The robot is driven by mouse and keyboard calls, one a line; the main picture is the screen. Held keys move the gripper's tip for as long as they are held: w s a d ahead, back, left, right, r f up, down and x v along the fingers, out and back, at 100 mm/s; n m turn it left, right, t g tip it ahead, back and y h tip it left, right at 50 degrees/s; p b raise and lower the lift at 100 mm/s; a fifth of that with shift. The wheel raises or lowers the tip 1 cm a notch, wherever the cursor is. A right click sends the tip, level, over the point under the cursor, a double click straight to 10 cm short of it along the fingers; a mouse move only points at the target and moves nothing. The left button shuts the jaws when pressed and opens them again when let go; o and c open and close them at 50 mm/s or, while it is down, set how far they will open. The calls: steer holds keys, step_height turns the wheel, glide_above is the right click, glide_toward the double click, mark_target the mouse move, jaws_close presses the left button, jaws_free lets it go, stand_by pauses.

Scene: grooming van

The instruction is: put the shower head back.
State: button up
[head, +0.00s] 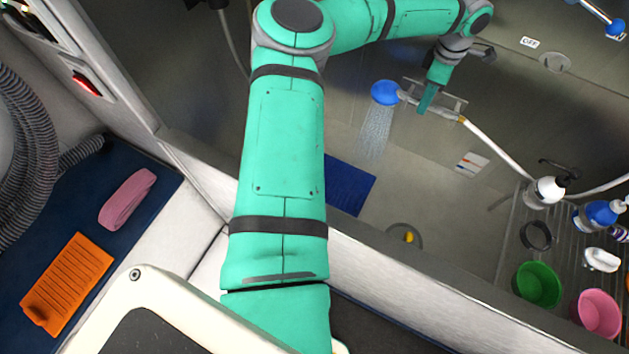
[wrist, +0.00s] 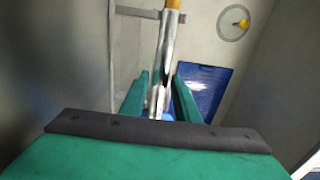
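The shower head (head: 385,92) has a round blue face and a metal handle, and it hangs in the air over the tub. Pale water sprays down from it. My gripper (head: 428,100) is at the handle, just right of the blue face. In the wrist view the metal handle (wrist: 164,60) runs between the two green fingers of my gripper (wrist: 161,92), which look closed on it. The blue face is mostly hidden there. A pale hose (head: 497,147) leads from the handle's orange end to the right. I cannot make out a holder for certain.
An OFF label (head: 530,42) and a round grey knob (head: 555,62) are on the far wall. A rack at right holds bottles, a green bowl (head: 538,284) and a pink bowl (head: 597,313). A blue mat (head: 350,186) and a drain (head: 404,237) are in the tub.

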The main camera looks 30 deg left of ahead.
steer(key=shift+o, duration=1)
step_height(320, 180, up, 11)
steer(key=shift+f, duration=0.1)
